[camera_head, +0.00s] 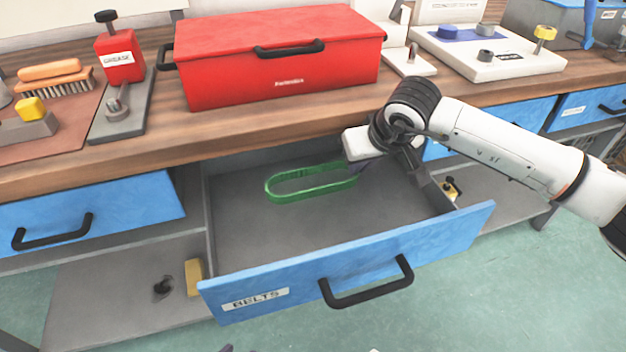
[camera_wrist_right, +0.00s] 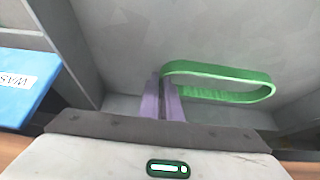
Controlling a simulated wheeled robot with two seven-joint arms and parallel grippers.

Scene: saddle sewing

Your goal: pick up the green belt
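The green belt (camera_head: 310,182) is a closed oval loop, standing on its edge in the open drawer marked BELTS (camera_head: 250,298). My right gripper (camera_head: 357,168) reaches down into the drawer at the belt's right end. In the right wrist view, the belt (camera_wrist_right: 225,90) runs off to the right from the fingertips. The two purple fingers of the right gripper (camera_wrist_right: 163,82) are close together, with the near end of the loop between their tips. Whether the belt touches the drawer floor is hard to tell.
The drawer walls and its blue front with a black handle (camera_head: 368,283) surround the gripper. The wooden bench top (camera_head: 240,122) overhangs behind it and carries a red toolbox (camera_head: 280,70). The drawer floor around the belt is clear.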

